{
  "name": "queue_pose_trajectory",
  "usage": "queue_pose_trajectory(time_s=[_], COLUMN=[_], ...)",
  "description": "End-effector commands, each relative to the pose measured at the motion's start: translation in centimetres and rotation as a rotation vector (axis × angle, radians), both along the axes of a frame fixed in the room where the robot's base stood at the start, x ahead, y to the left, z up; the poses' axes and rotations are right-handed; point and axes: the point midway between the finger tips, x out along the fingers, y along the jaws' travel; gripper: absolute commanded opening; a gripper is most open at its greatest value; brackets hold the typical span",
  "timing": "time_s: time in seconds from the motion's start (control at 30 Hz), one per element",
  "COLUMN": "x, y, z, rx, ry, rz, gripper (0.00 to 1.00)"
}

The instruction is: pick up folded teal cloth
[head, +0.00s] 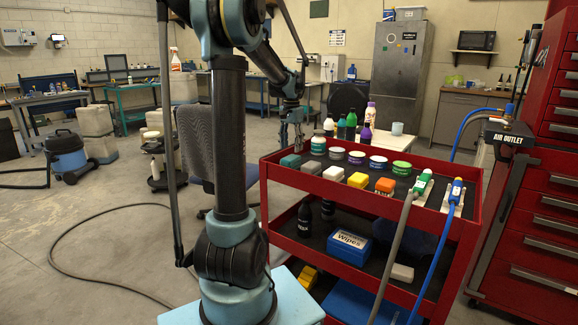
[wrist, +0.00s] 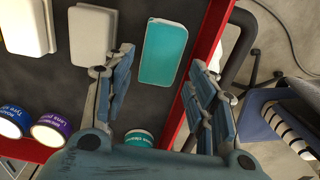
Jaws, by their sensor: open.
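The folded teal cloth (head: 290,160) lies at the left corner of the red cart's top shelf. In the wrist view the teal cloth (wrist: 163,52) is a rounded rectangle with a paler edge, flat on the dark mat. My gripper (head: 291,137) is above that corner of the cart. In the wrist view my gripper (wrist: 158,85) is open and empty, its two jointed fingers spread to either side of the cloth's near end. The cloth appears to lie beyond the fingertips; I cannot tell the exact height gap.
A pale block (wrist: 92,35) sits left of the cloth, close to the left finger. The cart's red rim (wrist: 208,35) runs close on the right. Round tins (head: 318,144) and bottles (head: 351,125) stand nearby. A lidded jar (wrist: 138,138) shows under my gripper.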

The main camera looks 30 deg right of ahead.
Motion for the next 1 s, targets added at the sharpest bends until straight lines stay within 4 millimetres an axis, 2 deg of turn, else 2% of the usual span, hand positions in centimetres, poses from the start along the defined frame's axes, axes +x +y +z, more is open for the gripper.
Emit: queue_pose_trajectory(time_s=[0.1, 0.33, 0.67, 0.97, 1.0], x=[0.0, 0.0, 0.2, 0.1, 0.1], y=[0.0, 0.0, 0.1, 0.1, 0.1], z=[-1.3, -2.5, -6.5, -7.0, -7.0], rx=[0.000, 0.000, 0.000, 0.000, 0.000], ry=[0.000, 0.000, 0.000, 0.000, 0.000], rz=[0.000, 0.000, 0.001, 0.001, 0.001], gripper=[0.52, 0.52, 0.52, 0.52, 0.49])
